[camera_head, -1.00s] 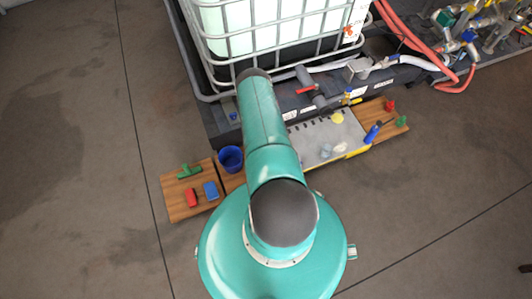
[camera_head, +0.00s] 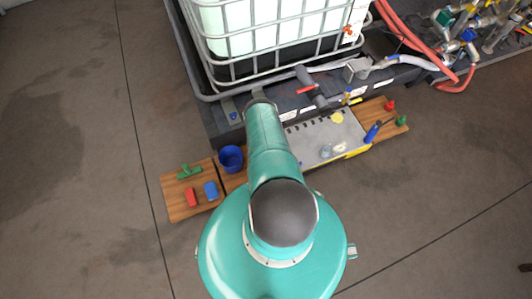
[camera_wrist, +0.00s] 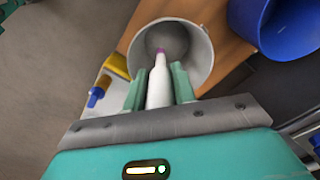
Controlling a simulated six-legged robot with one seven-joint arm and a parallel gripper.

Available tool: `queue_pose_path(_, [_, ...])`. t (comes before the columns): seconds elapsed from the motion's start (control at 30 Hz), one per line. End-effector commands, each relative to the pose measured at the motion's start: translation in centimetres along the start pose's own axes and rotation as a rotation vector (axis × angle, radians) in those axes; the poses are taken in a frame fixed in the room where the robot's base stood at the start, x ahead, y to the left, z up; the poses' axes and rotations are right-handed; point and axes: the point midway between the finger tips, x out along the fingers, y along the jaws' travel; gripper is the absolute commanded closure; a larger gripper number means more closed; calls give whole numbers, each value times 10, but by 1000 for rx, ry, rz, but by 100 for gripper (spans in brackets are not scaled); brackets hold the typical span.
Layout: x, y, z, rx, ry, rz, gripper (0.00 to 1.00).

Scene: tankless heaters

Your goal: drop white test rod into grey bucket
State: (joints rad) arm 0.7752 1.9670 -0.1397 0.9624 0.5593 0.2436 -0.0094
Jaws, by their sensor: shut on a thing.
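In the wrist view the white test rod (camera_wrist: 159,88), a white tapered piece with a purple tip, stands between the two green fingers of my gripper (camera_wrist: 157,84). My gripper is shut on it. The grey bucket (camera_wrist: 205,66) is just beyond the fingers, and its open mouth faces the camera. The rod's purple tip shows against the bucket's inside; I cannot tell how far it is from the rim or the bottom. In the head view my arm hides the gripper, the rod and the grey bucket.
A blue bucket (camera_wrist: 284,30) is right of the grey one; it also shows in the head view (camera_head: 231,158). Red (camera_head: 191,197), blue (camera_head: 210,190) and green (camera_head: 189,171) pieces lie on the wooden board (camera_head: 180,211). A caged tank (camera_head: 270,45) stands behind.

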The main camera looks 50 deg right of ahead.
Motion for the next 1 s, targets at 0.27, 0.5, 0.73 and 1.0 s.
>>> queue_pose_path(0.27, [0,0,0,0,0,0,48])
queue_pose_path(0.5, [0,0,0,0,0,0,48])
queue_pose_path(0.73, [-10,0,-1,3,0,-1,48])
queue_pose_path(1.0, [-50,-1,-2,2,1,-1,48])
